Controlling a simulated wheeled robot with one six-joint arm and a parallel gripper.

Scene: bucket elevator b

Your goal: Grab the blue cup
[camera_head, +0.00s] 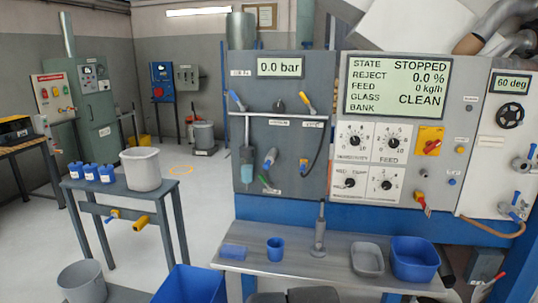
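A small blue cup (275,249) stands upright on the grey metal shelf (335,276) in front of the control panel. It stands apart from a flat blue block (233,252) on its left and a grey metal post with a round base (319,236) on its right. Three small blue containers (90,173) stand in a row on the separate table at the left. No gripper fingers show. Dark rounded shapes at the bottom edge may be part of my arm, but I cannot tell.
A grey tray (367,258) and a blue bin (414,260) sit at the shelf's right. A grey bucket (142,168) stands on the left table (122,196). A blue crate (190,285) and another grey bucket (82,283) are low at the left. Open floor lies behind the left table.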

